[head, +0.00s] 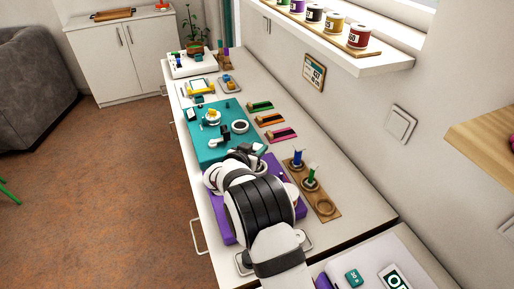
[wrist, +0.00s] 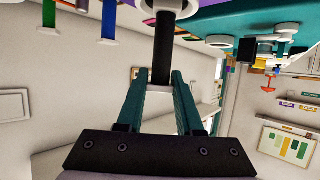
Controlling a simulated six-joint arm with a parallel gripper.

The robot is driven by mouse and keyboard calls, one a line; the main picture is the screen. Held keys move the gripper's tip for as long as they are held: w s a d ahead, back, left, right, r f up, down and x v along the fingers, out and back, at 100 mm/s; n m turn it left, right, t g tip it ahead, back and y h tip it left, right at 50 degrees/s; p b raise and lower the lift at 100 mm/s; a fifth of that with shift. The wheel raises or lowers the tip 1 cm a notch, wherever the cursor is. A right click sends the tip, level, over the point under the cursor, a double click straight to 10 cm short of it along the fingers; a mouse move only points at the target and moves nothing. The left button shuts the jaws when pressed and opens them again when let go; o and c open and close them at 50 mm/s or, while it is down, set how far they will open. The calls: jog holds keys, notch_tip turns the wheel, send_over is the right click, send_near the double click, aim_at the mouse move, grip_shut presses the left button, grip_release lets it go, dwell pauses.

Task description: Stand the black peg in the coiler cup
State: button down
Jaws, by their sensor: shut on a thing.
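In the wrist view the black peg (wrist: 163,50) is held between the two teal fingers of my gripper (wrist: 163,78). The gripper is shut on it, with the peg's long side running away from the fingers. A white round piece (wrist: 176,7) lies at the peg's far end, at the top edge of the view. I cannot tell whether it is the coiler cup or whether the peg touches it or is inside it.
A blue peg (head: 298,158) and a green peg (head: 313,174) stand on a wooden strip (head: 333,216) with an empty ring. A teal board (head: 200,148) bears a dark-centred white ring (head: 240,127) and other small parts. A purple board (head: 299,204) lies partly under my arm.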

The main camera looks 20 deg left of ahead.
jog(key=c, duration=0.6)
grip_release()
jog(key=shift+f, duration=0.1)
jog(key=shift+o, duration=0.2)
